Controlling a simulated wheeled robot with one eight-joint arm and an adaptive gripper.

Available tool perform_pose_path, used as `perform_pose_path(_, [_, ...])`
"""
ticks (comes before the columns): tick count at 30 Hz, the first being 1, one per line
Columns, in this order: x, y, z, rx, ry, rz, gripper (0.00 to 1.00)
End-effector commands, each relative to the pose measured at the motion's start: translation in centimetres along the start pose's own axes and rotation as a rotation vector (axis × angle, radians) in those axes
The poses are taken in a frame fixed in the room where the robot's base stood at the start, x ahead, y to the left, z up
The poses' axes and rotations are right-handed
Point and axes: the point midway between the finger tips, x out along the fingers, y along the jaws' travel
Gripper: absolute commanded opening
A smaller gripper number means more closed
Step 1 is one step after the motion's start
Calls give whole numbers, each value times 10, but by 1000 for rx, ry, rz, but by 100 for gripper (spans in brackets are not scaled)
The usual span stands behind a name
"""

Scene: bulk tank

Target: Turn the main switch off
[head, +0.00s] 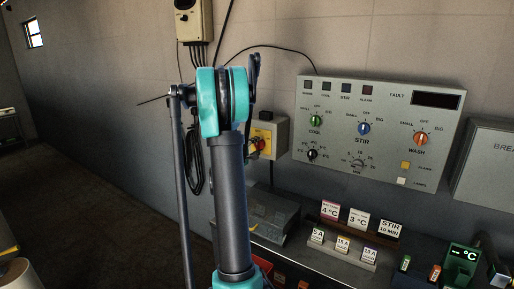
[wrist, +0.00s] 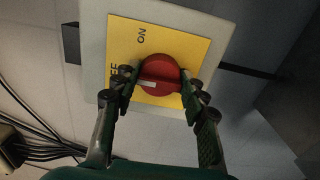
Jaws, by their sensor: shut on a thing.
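The main switch shows in the wrist view as a round red knob (wrist: 160,70) on a yellow plate (wrist: 190,48). The plate bears an ON mark at its upper left and an OFF mark at its left, partly hidden by a finger. A white mark on the knob points left, toward the OFF side. My gripper (wrist: 160,85) is shut on the knob, one finger on each side. In the head view, the switch box (head: 279,128) hangs on the wall behind my arm.
A grey control panel (head: 385,95) with several knobs is right of the switch. Below it, a counter carries label cards (head: 358,219) and a green temperature display (head: 461,262). Cables (wrist: 45,135) run along the wall at lower left in the wrist view. Open floor (head: 90,210) lies left.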

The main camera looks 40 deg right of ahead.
Motion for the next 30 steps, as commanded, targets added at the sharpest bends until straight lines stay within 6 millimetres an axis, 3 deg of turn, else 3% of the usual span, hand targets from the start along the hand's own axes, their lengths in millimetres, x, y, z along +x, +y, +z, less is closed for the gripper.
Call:
perform_pose_path(5, [0, 0, 0, 0, 1, 0, 14])
perform_pose_path(6, [0, 0, -1, 0, 2, 0, 44])
perform_pose_path(11, [0, 0, 0, 0, 1, 0, 63])
perform_pose_path(22, [-5, 0, -1, 1, 2, 0, 63])
perform_pose_path(30, [-49, 0, -1, 1, 4, 0, 63])
